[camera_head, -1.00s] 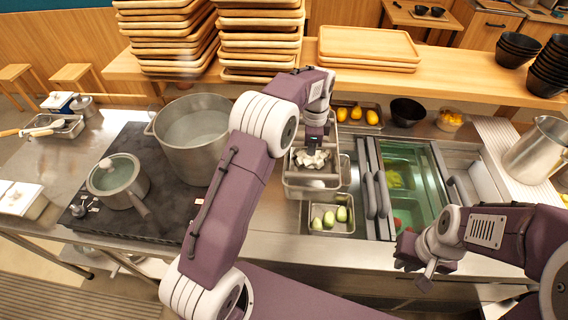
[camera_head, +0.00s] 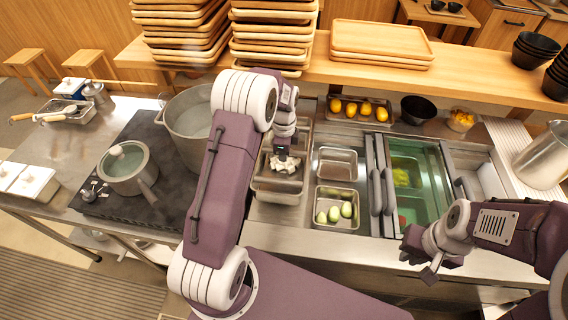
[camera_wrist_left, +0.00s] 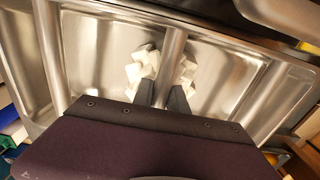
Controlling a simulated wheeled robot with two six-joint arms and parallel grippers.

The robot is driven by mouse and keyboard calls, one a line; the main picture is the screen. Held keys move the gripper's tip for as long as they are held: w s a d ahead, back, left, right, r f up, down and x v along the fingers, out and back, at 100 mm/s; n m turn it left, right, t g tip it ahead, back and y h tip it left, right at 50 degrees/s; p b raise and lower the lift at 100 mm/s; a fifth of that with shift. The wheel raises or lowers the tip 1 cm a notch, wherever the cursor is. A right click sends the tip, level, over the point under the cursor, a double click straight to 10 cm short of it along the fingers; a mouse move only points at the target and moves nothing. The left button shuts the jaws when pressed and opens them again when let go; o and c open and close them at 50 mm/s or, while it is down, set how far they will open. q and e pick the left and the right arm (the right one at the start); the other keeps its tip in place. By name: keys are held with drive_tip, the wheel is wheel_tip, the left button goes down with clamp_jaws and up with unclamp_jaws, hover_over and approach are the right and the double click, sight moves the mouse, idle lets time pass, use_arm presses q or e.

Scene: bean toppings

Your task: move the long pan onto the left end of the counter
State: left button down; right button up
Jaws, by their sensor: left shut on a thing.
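The long pan (camera_head: 277,197) is a steel pan with a crossbar and white cubes in it. In the head view it is over the counter, right of the stove. My left gripper (camera_head: 283,153) reaches down into its middle. In the left wrist view, the fingers (camera_wrist_left: 167,96) are shut on the pan's crossbar (camera_wrist_left: 174,48), with white cubes on both sides. The arm hides part of the pan, and I cannot tell how high its base is. My right gripper (camera_head: 424,268) hangs in front of the counter's right part, empty; its finger gap is unclear. The counter's left end (camera_head: 60,150) shows bare steel.
A black stove (camera_head: 130,200) carries a lidded saucepan (camera_head: 125,170) and a big pot (camera_head: 190,125), left of the long pan. White containers (camera_head: 32,183) and a tray (camera_head: 68,112) stand at the far left. An empty pan (camera_head: 337,166) and a vegetable pan (camera_head: 335,207) lie right.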

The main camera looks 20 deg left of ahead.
use_arm(q)
drive_tip(key=shift+w+f+p, duration=0.1)
drive_tip(key=shift+f+p, duration=0.25)
drive_tip(key=shift+f, duration=1.7)
drive_tip(key=c, duration=1.3)
unclamp_jaws()
drive_tip(key=shift+f, duration=0.1)
drive_tip(key=shift+c, duration=0.2)
wheel_tip(320, 180, up, 12)
drive_tip(key=shift+d+r+b, duration=0.1)
drive_tip(key=shift+r+b, duration=0.05)
drive_tip(key=shift+b, duration=0.45)
drive_tip(key=s+d+n, duration=0.1)
drive_tip(key=s+n, duration=0.2)
drive_tip(key=s+d+n, duration=0.1)
drive_tip(key=s+n, duration=0.1)
drive_tip(key=s, duration=0.2)
drive_tip(key=s+d+f+n, duration=0.1)
drive_tip(key=s+d+n, duration=0.1)
drive_tip(key=s+n, duration=0.1)
drive_tip(key=shift+s+n+t, duration=0.3)
drive_tip(key=shift+t, duration=0.1)
drive_tip(key=s+d+f+n, duration=0.1)
drive_tip(key=s+f+n, duration=0.1)
drive_tip(key=s+n, duration=0.4)
drive_tip(key=s, duration=0.3)
drive_tip(key=shift+s+d+n, duration=0.25)
drive_tip(key=shift+n, duration=0.15)
